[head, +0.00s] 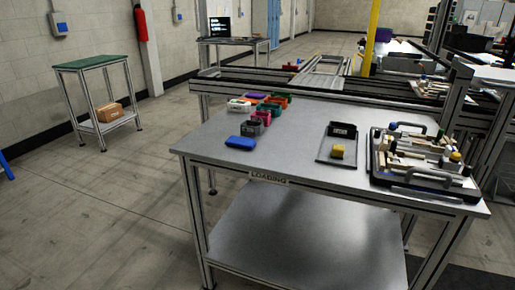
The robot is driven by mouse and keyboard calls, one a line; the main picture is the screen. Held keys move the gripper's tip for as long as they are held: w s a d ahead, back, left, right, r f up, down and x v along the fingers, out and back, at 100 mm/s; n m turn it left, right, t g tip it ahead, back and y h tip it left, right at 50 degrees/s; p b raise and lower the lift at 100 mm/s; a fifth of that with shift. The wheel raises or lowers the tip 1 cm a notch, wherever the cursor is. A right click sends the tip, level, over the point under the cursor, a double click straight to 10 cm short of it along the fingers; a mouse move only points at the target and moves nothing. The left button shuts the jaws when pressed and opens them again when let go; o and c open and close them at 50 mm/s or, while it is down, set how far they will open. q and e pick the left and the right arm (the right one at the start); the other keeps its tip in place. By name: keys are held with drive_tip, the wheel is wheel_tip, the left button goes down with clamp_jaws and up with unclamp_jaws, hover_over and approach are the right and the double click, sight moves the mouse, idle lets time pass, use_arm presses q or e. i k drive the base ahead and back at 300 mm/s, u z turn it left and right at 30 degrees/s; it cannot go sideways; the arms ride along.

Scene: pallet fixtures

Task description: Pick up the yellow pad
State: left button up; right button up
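A small black item (343,129) sits at the back end of the same tray. Neither of my grippers shows in the head view.
A black pallet fixture (407,187) with handles and several parts stands right of the tray. A blue item (240,142) and several coloured bins (265,117) stand on the left. The table's middle and front are clear. A conveyor frame (325,92) runs behind.

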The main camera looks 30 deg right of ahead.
sight(338, 150)
drive_tip(key=u, duration=0.4)
drive_tip(key=i, duration=0.9)
drive_tip(key=z, duration=1.75)
